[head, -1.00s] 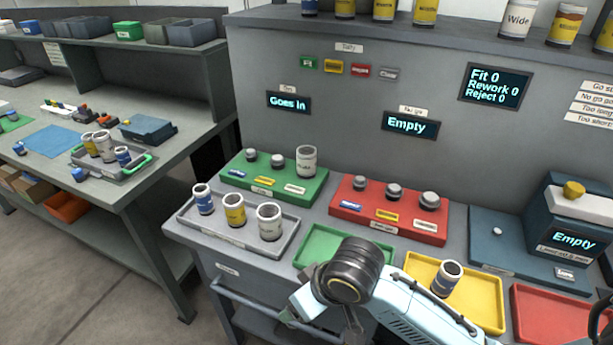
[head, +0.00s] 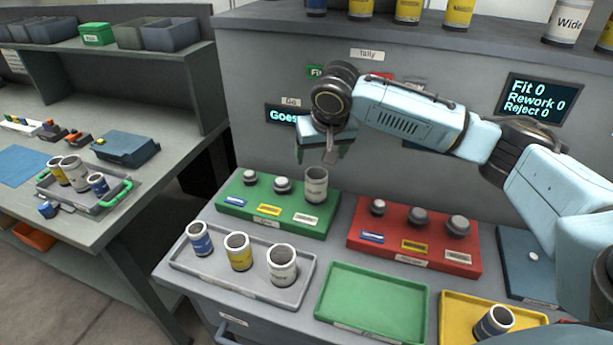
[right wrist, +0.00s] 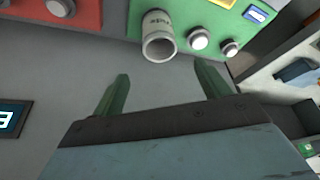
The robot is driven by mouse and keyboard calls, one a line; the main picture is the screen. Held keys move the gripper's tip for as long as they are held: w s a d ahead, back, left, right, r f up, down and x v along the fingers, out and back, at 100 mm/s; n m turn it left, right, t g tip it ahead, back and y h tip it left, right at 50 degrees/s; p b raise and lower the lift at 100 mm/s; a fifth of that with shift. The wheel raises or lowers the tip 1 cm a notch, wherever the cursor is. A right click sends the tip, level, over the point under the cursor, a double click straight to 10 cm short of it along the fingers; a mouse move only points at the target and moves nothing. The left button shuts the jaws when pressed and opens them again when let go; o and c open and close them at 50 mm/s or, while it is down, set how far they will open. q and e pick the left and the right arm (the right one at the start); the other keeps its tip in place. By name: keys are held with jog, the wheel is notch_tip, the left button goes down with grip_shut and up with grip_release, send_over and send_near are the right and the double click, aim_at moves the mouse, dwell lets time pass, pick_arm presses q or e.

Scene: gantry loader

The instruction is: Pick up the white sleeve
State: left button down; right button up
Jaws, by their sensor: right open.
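A white sleeve (head: 316,187) stands upright at the right back of the green gauge block (head: 235,208). It also shows in the right wrist view (right wrist: 158,45), beyond the fingertips. Another white sleeve (head: 282,266) stands in the grey tray (head: 262,292), beside a yellow sleeve (head: 239,254) and a blue sleeve (head: 200,240). My right gripper (head: 320,155) is above the sleeve on the green block. In the right wrist view its fingers (right wrist: 160,78) are apart with nothing between them. My left gripper is not in view.
A red block (head: 400,252) with grey knobs is to the right. An empty green tray (head: 372,300) lies in front, and a yellow tray (head: 455,312) holds a tilted sleeve (head: 494,321). The panel behind my gripper carries a display (head: 280,116) reading "Goes", partly hidden.

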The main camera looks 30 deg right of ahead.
aim_at(315, 181)
jog(key=x, duration=0.6)
jog(key=shift+s+b, duration=0.35)
jog(key=shift+x, duration=1.05)
jog(key=x, duration=0.3)
jog(key=shift+a+f+b, duration=0.2)
jog(key=shift+f+b, duration=0.1)
jog(key=shift+b, duration=0.1)
jog(key=shift+f, duration=0.15)
jog(key=shift+c, duration=0.5)
jog(key=c, duration=1.2)
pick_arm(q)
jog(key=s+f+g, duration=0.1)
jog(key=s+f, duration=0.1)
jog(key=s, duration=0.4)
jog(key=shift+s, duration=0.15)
pick_arm(e)
jog(key=shift+c, duration=0.4)
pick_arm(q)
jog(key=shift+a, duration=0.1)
